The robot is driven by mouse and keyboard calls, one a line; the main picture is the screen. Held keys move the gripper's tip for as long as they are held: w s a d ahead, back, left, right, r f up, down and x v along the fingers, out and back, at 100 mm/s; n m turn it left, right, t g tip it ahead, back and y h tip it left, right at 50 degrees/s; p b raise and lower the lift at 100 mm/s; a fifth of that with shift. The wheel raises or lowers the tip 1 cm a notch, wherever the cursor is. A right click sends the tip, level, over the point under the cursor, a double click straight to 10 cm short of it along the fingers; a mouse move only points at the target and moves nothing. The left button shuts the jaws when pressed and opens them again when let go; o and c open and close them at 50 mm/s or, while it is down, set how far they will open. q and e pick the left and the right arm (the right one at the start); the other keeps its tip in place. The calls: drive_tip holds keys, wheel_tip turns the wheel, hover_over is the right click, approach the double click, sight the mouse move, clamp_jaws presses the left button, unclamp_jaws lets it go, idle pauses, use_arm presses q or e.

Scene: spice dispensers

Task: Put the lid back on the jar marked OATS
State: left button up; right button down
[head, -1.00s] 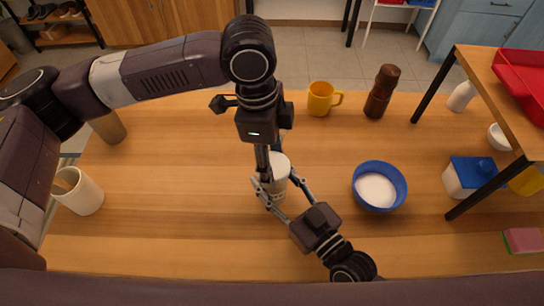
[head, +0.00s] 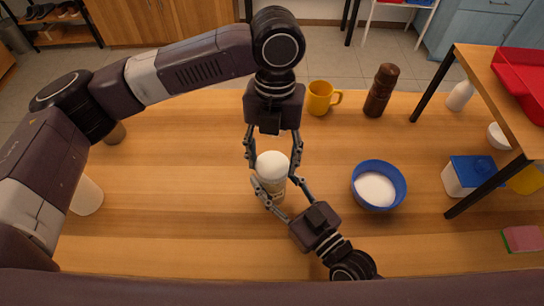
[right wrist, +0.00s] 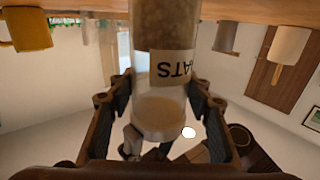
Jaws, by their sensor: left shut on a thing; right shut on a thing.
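The jar (head: 273,192) stands upright near the table's middle. In the right wrist view the jar marked OATS (right wrist: 165,30) appears upside down, part of its label reading ATS, with oats inside. My right gripper (right wrist: 160,88) is shut around the jar's body; it also shows in the head view (head: 277,182), coming from the lower right. A white lid (head: 272,163) shows at the jar's top. My left gripper (head: 272,168) reaches from above with its fingers on both sides of the lid, shut on it. I cannot tell whether the lid is fully seated.
A blue bowl of white contents (head: 379,186) stands close right of the jar. A yellow mug (head: 321,98) and a brown mill (head: 380,91) stand behind. A shelf (head: 500,92) rises at right. A pale cup (head: 87,196) is partly behind my left arm.

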use_arm(q)
drive_tip(key=m, duration=0.5)
drive_tip(key=shift+m+y, duration=0.3)
drive_tip(key=m, duration=0.5)
drive_tip(key=shift+m+t, duration=0.4)
drive_tip(key=o, duration=1)
drive_tip(key=shift+c, duration=0.2)
drive_tip(key=shift+s, duration=0.1)
drive_tip(key=shift+r, duration=2.25)
drive_tip(key=shift+c, duration=0.3)
